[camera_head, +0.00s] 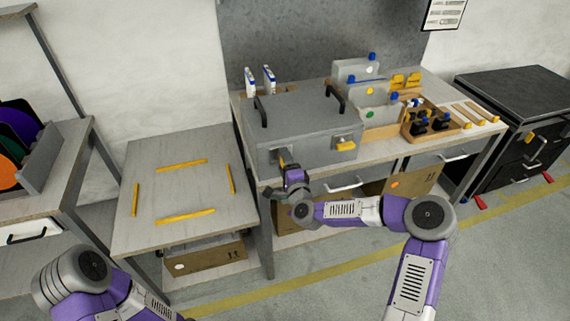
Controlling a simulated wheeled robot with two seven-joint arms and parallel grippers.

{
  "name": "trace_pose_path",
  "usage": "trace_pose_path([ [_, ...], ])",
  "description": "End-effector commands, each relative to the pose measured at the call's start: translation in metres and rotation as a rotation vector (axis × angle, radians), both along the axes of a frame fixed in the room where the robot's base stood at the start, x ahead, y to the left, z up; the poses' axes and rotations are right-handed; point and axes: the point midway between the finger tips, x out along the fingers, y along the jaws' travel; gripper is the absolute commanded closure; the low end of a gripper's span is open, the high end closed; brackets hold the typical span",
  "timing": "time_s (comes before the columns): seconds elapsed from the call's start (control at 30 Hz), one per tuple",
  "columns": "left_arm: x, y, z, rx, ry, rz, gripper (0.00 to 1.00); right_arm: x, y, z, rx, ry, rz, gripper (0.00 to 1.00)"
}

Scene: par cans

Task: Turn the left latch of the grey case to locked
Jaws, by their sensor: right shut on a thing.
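The grey case (300,128) stands closed on the workbench, with two black handles on its lid. The right latch (346,146) has a yellow handle lying roughly level. My left arm shows at the lower left, but its gripper is out of view.
Right of the case are grey containers with blue caps (360,92) and a wooden tray (461,122) of dark bottles. A lower table (185,190) with yellow strips stands left, its middle bare. A black cabinet (515,95) stands at the far right.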

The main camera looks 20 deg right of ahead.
Motion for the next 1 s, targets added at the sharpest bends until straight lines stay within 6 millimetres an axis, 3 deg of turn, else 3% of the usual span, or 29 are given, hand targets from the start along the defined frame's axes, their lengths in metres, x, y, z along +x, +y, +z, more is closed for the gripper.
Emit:
trace_pose_path([
  [0.23, 0.0, 0.0, 0.0, 0.0, 0.0, 0.0, 0.49, 0.0, 0.0, 0.0, 0.005, 0.002, 0.0, 0.62],
  [0.27, 0.0, 0.0, 0.0, 0.0, 0.0, 0.0, 0.49, 0.0, 0.0, 0.0, 0.005, 0.002, 0.0, 0.3],
  [0.43, 0.0, 0.0, 0.0, 0.0, 0.0, 0.0, 0.49, 0.0, 0.0, 0.0, 0.004, 0.001, 0.0, 0.06],
  [0.77, 0.0, 0.0, 0.001, 0.0, 0.0, 0.0, 0.49, -0.003, 0.0, 0.0, 0.002, 0.001, 0.0, 0.06],
  [1.0, 0.0, 0.0, 0.007, 0.0, 0.0, 0.0, 0.49, -0.034, -0.001, 0.001, 0.001, 0.003, 0.0, 0.06],
])
